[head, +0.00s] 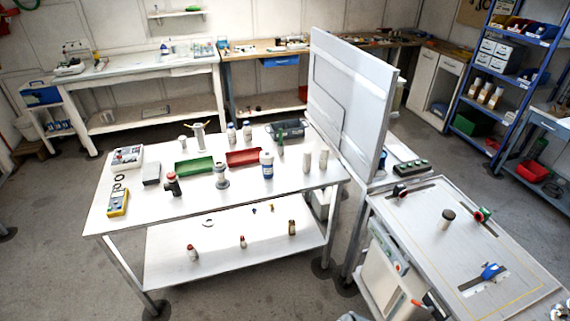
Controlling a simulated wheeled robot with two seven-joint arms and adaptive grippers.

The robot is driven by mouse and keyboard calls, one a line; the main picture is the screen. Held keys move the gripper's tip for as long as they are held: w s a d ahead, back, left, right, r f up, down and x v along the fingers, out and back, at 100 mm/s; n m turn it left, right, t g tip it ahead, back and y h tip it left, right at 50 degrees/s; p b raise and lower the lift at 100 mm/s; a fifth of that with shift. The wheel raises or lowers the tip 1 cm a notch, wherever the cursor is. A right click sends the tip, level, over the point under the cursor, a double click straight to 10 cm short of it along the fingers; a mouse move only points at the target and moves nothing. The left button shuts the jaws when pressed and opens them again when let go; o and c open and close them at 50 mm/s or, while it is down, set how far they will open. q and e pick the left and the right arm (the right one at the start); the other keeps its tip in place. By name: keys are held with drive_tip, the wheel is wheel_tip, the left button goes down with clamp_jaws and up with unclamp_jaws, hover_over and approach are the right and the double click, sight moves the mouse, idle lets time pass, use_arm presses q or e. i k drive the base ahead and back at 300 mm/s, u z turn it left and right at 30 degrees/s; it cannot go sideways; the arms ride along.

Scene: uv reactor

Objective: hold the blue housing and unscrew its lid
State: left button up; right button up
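I cannot tell for certain which object is the blue housing. A white and blue upright cylinder (267,166) stands on the white table near its right half. A small blue part (491,271) sits by a slot in the bench at the right. Both are small in the head view, and I cannot make out a separate lid on either. Neither of my grippers can be made out in the head view, and nothing is seen held.
The white table (240,199) also bears a green tray (194,168), a red tray (243,157), a yellow meter (117,203) and several bottles. A tall grey panel (350,100) stands between table and bench. The table's front strip is clear.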

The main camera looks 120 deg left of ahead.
sight(267, 170)
drive_tip(key=u, duration=4.05)
drive_tip(key=k, duration=0.5)
drive_tip(key=u, duration=1.8)
drive_tip(key=i, duration=1.55)
drive_tip(key=z, duration=0.05)
